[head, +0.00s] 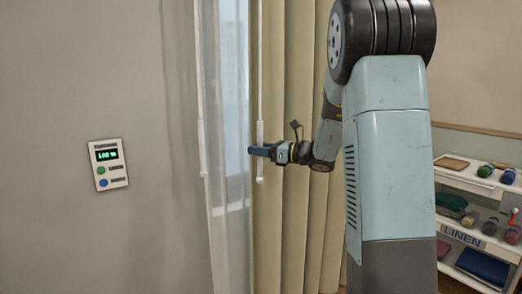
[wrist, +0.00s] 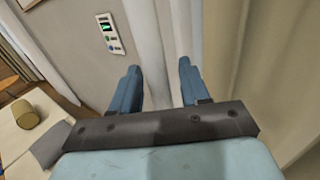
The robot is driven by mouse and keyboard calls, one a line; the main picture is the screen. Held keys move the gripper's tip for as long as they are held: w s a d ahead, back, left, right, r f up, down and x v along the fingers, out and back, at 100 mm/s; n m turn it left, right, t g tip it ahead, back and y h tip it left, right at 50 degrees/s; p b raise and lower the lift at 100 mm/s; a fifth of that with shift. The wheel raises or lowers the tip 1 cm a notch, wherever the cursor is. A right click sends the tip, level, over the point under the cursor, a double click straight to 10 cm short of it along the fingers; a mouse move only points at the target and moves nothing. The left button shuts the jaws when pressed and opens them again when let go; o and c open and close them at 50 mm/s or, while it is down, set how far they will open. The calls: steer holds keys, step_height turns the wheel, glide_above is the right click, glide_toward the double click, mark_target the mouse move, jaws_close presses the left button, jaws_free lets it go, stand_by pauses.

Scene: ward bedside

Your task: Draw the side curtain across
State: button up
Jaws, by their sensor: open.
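The beige side curtain (head: 297,215) hangs in folds to the right of the window in the head view. A thin white wand (head: 260,60) hangs down in front of its left edge and ends in a thicker white handle (head: 260,172). My gripper (head: 250,151) is at the handle's height, pointing left, and its blue fingers cross in front of the handle. In the wrist view my gripper (wrist: 159,68) is open, with its two fingers well apart. I make out no wand between them there, and I cannot tell whether they touch the handle.
A wall panel (head: 108,165) with a lit green display is on the grey wall at left. A white sheer (head: 207,120) hangs by the window. A shelf cart (head: 470,182) marked LINEN stands at right. A pale surface (wrist: 25,125) with a tan roll lies lower left in the wrist view.

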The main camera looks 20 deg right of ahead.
jaws_close()
stand_by(0.3)
steer(key=shift+d, duration=0.1)
